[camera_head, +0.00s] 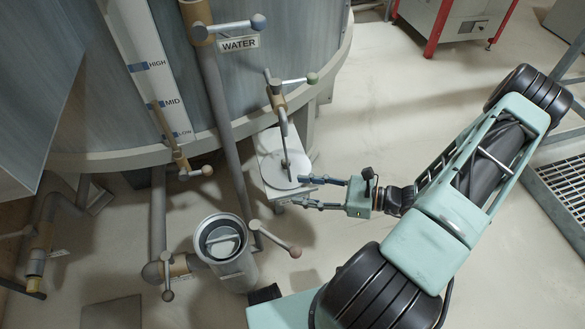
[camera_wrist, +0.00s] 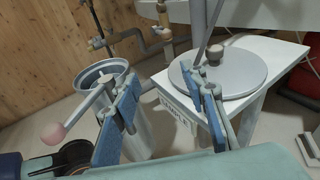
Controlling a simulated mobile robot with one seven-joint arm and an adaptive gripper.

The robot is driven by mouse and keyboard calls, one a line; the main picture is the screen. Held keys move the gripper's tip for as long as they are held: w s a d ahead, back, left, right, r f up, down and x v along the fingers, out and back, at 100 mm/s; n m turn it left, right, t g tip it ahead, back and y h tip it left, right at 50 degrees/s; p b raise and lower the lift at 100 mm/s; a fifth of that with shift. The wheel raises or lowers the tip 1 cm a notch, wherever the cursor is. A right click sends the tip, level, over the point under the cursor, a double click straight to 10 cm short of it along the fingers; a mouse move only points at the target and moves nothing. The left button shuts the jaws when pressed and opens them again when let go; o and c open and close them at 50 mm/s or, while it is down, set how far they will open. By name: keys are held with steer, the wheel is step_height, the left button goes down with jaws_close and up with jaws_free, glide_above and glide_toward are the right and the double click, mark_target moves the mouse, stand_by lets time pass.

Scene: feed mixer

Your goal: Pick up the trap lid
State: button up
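The trap lid (camera_head: 274,175) is a flat round grey disc lying on a small white stand (camera_head: 270,142). In the wrist view the lid (camera_wrist: 246,74) shows a brownish knob (camera_wrist: 215,56) standing up from it. My gripper (camera_head: 300,191) is open and empty, with its fingertips close to the lid's near right side. In the wrist view its blue-padded fingers (camera_wrist: 165,100) are spread apart, and the right finger overlaps the lid's left edge. The knob lies beyond the right fingertip, outside the gap. Whether the finger touches the lid cannot be told.
An open cylindrical trap (camera_head: 238,272) stands left of my gripper; its pink-knobbed handle (camera_head: 293,251) sticks out toward the arm. A pipe (camera_head: 222,110) and a green-knobbed valve lever (camera_head: 312,79) rise by the stand, before the big tank (camera_head: 90,100). Open floor lies right.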

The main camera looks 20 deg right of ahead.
mark_target(286, 161)
steer(key=w+d+m+t, duration=0.1)
steer(key=d+t, duration=0.1)
steer(key=w+d+m+t+h, duration=0.1)
steer(key=w+d+m+t, duration=0.1)
steer(key=shift+w+d+m+t+b, duration=0.2)
steer(key=shift+d+m+t+b, duration=0.1)
steer(key=shift+b, duration=0.05)
steer(key=x, duration=0.5)
steer(key=shift+w+f+b, duration=0.1)
steer(key=shift+w+b, duration=0.05)
steer(key=shift+b, duration=0.2)
steer(key=shift+f+b+x, duration=0.2)
steer(key=shift+b+x, duration=0.2)
steer(key=shift+x, duration=0.95)
steer(key=shift+f+b+x, duration=0.15)
steer(key=shift+b+x, duration=0.25)
steer(key=shift+x, duration=0.95)
steer(key=shift+w+d, duration=0.15)
steer(key=shift+c, duration=0.7)
jaws_close()
